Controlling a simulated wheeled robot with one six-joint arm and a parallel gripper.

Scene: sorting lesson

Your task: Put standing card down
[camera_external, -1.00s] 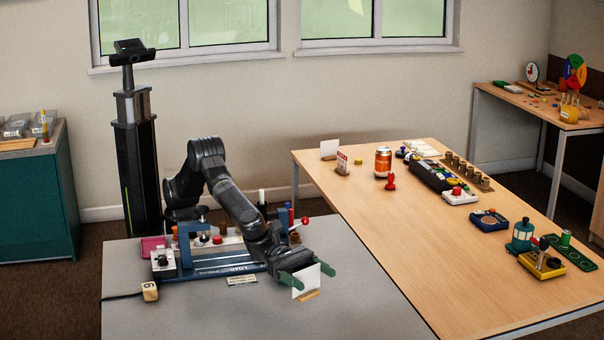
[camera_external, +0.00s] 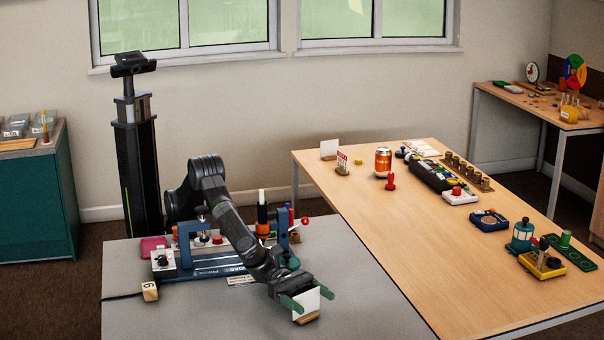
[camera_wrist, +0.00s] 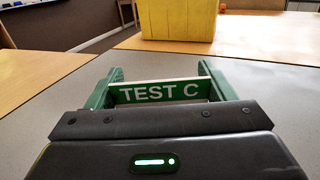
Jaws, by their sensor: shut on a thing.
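The standing card (camera_external: 307,302) shows its plain white face in the external view, with a wooden foot under it. In the wrist view its green face (camera_wrist: 158,92) reads "TEST C". My gripper (camera_external: 309,298) is shut on the card, one green finger at each side edge. The card is upright over the front right part of the grey table (camera_external: 200,318). I cannot tell whether its foot touches the table.
The wooden table (camera_external: 440,270) at right holds several items. Grey surface around the card is clear.

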